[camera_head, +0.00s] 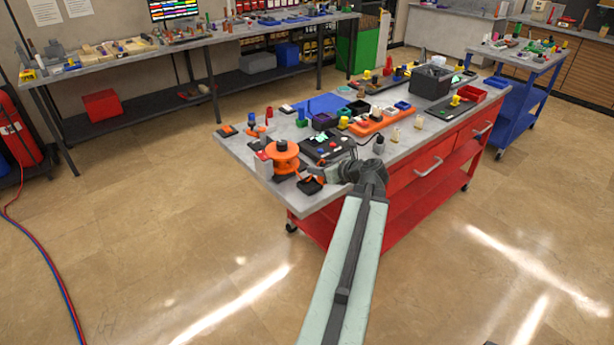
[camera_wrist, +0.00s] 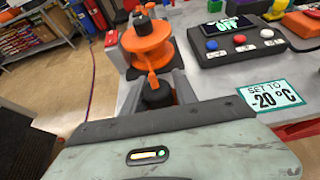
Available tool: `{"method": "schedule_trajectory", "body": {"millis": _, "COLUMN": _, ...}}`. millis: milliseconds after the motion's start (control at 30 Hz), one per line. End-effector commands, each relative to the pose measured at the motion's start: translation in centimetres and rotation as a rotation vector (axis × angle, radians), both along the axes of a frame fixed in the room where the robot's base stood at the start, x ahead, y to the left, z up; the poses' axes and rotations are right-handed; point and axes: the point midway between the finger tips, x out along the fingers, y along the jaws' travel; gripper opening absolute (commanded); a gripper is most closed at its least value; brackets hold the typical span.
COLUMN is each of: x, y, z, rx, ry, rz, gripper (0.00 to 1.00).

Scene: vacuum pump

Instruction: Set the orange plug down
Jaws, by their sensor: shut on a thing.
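My gripper (camera_wrist: 157,92) is shut on the orange plug (camera_wrist: 153,79), of which a thin orange part shows between the fingers in the wrist view. A dark round piece (camera_wrist: 157,97) sits directly at the fingers, and I cannot tell whether it belongs to the plug. Just beyond stands a large orange spool-shaped body (camera_wrist: 148,45) with a black knob on top; it also shows in the head view (camera_head: 283,157). In the head view my gripper (camera_head: 322,172) is low over the near left corner of the grey bench top (camera_head: 245,150). Whether the plug touches anything is hidden.
A black control box (camera_wrist: 238,40) with coloured buttons stands right of the spool, with a "SET TO -20 °C" card (camera_wrist: 271,96) before it. A small black block (camera_head: 309,186) lies near the bench edge. Orange trays and fittings crowd the bench further right.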

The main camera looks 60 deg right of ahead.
Motion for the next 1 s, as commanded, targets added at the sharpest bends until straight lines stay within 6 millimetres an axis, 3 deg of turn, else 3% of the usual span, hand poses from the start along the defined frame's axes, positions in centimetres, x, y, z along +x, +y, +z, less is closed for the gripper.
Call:
{"method": "schedule_trajectory", "body": {"millis": 33, "x": 1.4, "y": 0.1, "z": -0.2, "rx": 0.000, "ry": 0.000, "rz": 0.004, "gripper": 0.00}}
{"method": "schedule_trajectory", "body": {"millis": 133, "x": 3.1, "y": 0.2, "z": -0.4, "rx": 0.000, "ry": 0.000, "rz": 0.001, "gripper": 0.00}}
{"method": "schedule_trajectory", "body": {"millis": 467, "x": 5.0, "y": 0.4, "z": -0.5, "rx": 0.000, "ry": 0.000, "rz": 0.000, "gripper": 0.00}}
{"method": "schedule_trajectory", "body": {"millis": 500, "x": 5.3, "y": 0.4, "z": -1.2, "rx": 0.000, "ry": 0.000, "rz": -0.001, "gripper": 0.00}}
{"method": "schedule_trajectory", "body": {"millis": 667, "x": 5.1, "y": 0.4, "z": -4.4, "rx": 0.000, "ry": 0.000, "rz": -0.003, "gripper": 0.00}}
{"method": "schedule_trajectory", "body": {"millis": 1000, "x": 5.1, "y": 0.4, "z": -4.3, "rx": 0.000, "ry": 0.000, "rz": -0.003, "gripper": 0.00}}
